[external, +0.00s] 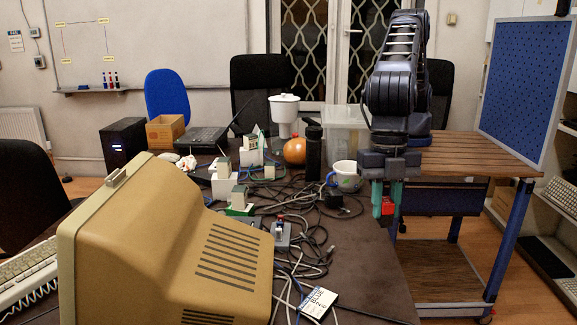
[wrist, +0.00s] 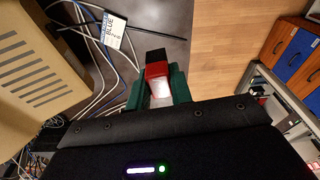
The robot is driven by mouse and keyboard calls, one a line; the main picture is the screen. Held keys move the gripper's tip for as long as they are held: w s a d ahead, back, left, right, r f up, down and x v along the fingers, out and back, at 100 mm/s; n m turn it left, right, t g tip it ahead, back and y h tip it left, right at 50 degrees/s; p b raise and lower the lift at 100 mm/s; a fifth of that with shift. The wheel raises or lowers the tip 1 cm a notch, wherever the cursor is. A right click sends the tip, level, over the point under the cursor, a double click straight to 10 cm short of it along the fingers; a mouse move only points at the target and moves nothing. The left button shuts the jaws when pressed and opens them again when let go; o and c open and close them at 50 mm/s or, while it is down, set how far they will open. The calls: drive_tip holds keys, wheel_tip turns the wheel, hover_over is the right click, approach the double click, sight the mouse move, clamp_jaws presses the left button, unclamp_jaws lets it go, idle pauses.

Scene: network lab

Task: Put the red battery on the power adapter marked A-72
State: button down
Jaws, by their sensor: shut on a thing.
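My gripper (external: 386,196) has green fingers and hangs over the right edge of the dark table. It is shut on the red battery (external: 388,208), which shows between the fingertips. In the wrist view the red battery (wrist: 157,71) has a black end and a pale lower face, and the green fingers of my gripper (wrist: 158,84) press on both sides. Several small boxy devices on white or green blocks (external: 240,199) stand among the cables. A black adapter-like block (external: 333,200) lies near the mug. No A-72 mark is readable, so I cannot tell which is that adapter.
A big beige monitor (external: 165,245) fills the table's front left. Cables and a tag reading BLUE (external: 318,302) lie in the middle. A mug (external: 345,177), a black bottle (external: 313,150) and an orange round object (external: 295,150) stand behind. A wooden workbench (external: 470,155) is right.

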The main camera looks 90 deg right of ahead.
drive_tip(key=w+d+r, duration=0.3)
drive_tip(key=w+d, duration=0.3)
drive_tip(key=d, duration=0.4)
drive_tip(key=r+m, duration=0.1)
hover_over(334, 193)
drive_tip(key=f, duration=1.9)
drive_tip(key=shift+d+f, duration=0.1)
drive_tip(key=shift+d, duration=0.2)
drive_tip(key=shift+f, duration=0.1)
drive_tip(key=c, duration=1.3)
unclamp_jaws()
drive_tip(key=shift+o, duration=0.2)
wheel_tip(334, 193, up, 12)
drive_tip(key=d, duration=0.2)
